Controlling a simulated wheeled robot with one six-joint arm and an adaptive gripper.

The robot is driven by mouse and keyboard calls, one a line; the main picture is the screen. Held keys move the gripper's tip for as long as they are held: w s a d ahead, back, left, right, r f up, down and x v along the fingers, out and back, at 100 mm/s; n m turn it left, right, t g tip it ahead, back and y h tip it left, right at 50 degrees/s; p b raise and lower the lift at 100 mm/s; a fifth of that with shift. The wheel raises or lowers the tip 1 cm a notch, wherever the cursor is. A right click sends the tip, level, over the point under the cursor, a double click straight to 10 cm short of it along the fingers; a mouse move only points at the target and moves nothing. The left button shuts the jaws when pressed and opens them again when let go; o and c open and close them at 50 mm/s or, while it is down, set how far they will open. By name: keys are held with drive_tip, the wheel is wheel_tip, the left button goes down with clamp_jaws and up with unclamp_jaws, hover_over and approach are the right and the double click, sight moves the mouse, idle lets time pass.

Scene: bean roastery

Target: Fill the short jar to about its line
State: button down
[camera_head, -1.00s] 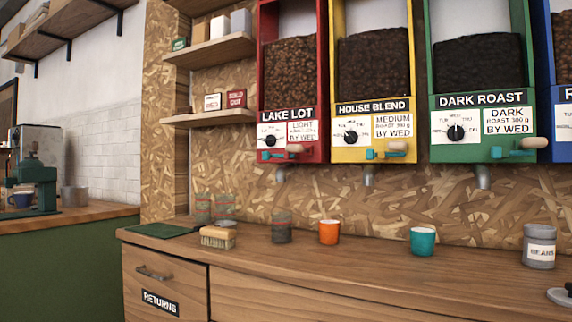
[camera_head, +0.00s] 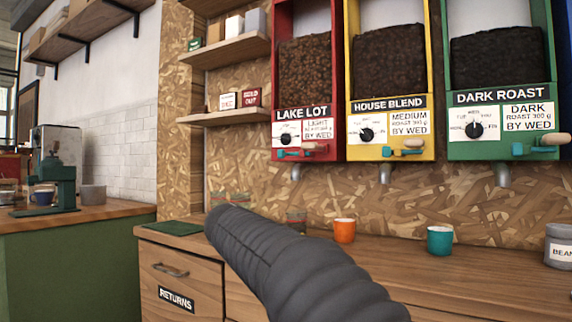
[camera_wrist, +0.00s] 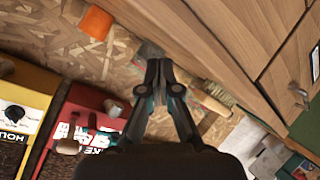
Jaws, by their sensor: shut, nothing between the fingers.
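My gripper (camera_wrist: 158,68) is shut and empty in the wrist view, its fingertips pointing at the counter. A dark greyish glass jar (camera_wrist: 148,50) shows just beyond the fingertips, apart or touching I cannot tell. In the head view that jar (camera_head: 296,217) stands left of the orange cup, its lower part hidden by my arm. Two more glass jars, one at the left (camera_head: 218,199) and one beside it (camera_head: 241,199), stand farther back, mostly hidden. I cannot tell which jar is the short one, nor see a fill line. My gripper's fingers are out of the head view.
Lake Lot (camera_head: 302,115), House Blend (camera_head: 388,110) and Dark Roast (camera_head: 500,110) dispensers hang above the counter (camera_head: 400,271). An orange cup (camera_head: 344,231), a teal cup (camera_head: 440,240) and a grey canister (camera_head: 560,246) stand there. A green mat (camera_head: 174,228) is at left.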

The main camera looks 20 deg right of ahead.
drive_tip(key=w+d+r+m+t+h, duration=0.1)
drive_tip(key=w+r+m+t+h, duration=0.25)
drive_tip(key=r, duration=0.95)
drive_tip(key=s+r+m+h, duration=0.1)
drive_tip(key=r+m+h, duration=0.1)
drive_tip(key=r, duration=0.5)
drive_tip(key=s+d+r+m+h, duration=0.1)
drive_tip(key=s+r+m+h, duration=0.1)
drive_tip(key=r, duration=0.5)
drive_tip(key=shift+r+m+h, duration=0.25)
drive_tip(key=shift+m+h, duration=0.3)
drive_tip(key=shift+m, duration=0.7)
drive_tip(key=shift+s+d, duration=0.1)
wheel_tip(320, 180, up, 4)
drive_tip(key=p, duration=0.5)
hover_over(316, 147)
drive_tip(key=a, duration=0.4)
drive_tip(key=shift+f+b, duration=0.55)
drive_tip(key=shift+f, duration=1.85)
drive_tip(key=shift+f+t+b, duration=0.15)
drive_tip(key=shift+t+b, duration=0.1)
drive_tip(key=shift+b, duration=0.05)
